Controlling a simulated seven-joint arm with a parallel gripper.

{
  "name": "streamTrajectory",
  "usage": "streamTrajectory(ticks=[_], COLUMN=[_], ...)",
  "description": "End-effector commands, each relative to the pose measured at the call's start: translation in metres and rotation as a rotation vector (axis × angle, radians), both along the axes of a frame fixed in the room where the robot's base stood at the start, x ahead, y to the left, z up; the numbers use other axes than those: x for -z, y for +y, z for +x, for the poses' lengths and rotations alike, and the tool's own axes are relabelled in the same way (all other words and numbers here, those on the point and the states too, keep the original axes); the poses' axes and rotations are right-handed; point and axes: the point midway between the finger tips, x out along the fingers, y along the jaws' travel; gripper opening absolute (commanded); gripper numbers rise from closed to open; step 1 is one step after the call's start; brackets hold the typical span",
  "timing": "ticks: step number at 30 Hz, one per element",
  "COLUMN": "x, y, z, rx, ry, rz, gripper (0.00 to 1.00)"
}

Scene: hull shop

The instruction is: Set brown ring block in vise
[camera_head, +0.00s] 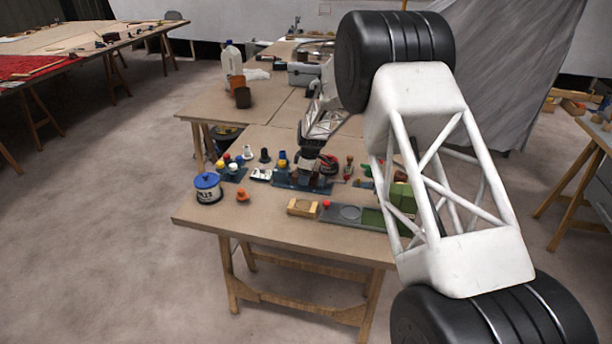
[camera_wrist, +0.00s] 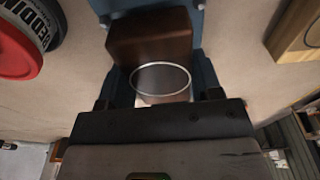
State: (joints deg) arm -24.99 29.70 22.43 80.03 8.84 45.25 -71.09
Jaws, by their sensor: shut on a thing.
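The brown ring block (camera_wrist: 150,38) is dark brown, with a pale ring outline around a dark round part on its near side. My gripper (camera_wrist: 160,97) is shut on it; its dark fingers show at the near side of the block in the wrist view. The blue vise (camera_wrist: 205,68) shows behind and beside the block, which appears at or over the vise. I cannot tell whether the block rests on it. In the head view, my gripper (camera_head: 308,158) is above the blue vise (camera_head: 292,184) on the near table, and the block is mostly hidden there.
A red-and-black tin (camera_wrist: 22,40) is close in the wrist view.

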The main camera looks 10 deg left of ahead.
Motion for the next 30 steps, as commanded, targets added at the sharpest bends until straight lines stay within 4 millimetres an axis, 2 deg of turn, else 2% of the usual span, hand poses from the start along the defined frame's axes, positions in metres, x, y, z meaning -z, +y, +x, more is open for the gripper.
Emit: streamTrajectory(ticks=[30], x=[0.0085], y=[0.0000], z=[0.0001], rx=[0.000], ry=[0.000], rz=[0.000], gripper=[0.34])
